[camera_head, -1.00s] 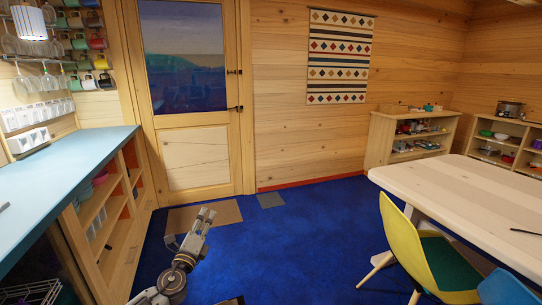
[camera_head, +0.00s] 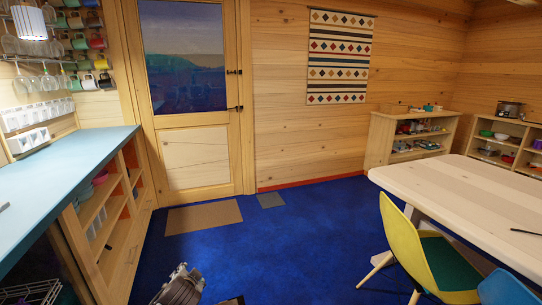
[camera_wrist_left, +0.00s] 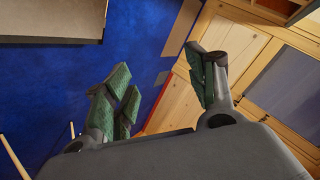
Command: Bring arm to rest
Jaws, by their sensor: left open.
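My left gripper (camera_wrist_left: 162,85) is open in the left wrist view. Its two dark fingers with green pads stand wide apart, with nothing between them. Behind the fingers are the blue floor and the wooden door. In the head view a grey part of my left arm (camera_head: 180,286) shows low at the bottom edge, above the blue floor. I cannot make out the fingers there. My right gripper is not in view.
A blue counter (camera_head: 70,170) with shelves runs along the left. A pale table (camera_head: 480,190) with a yellow chair (camera_head: 415,245) stands at right. A brown doormat (camera_head: 203,217) lies before the wooden door (camera_head: 195,160). The blue floor (camera_head: 300,230) between is clear.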

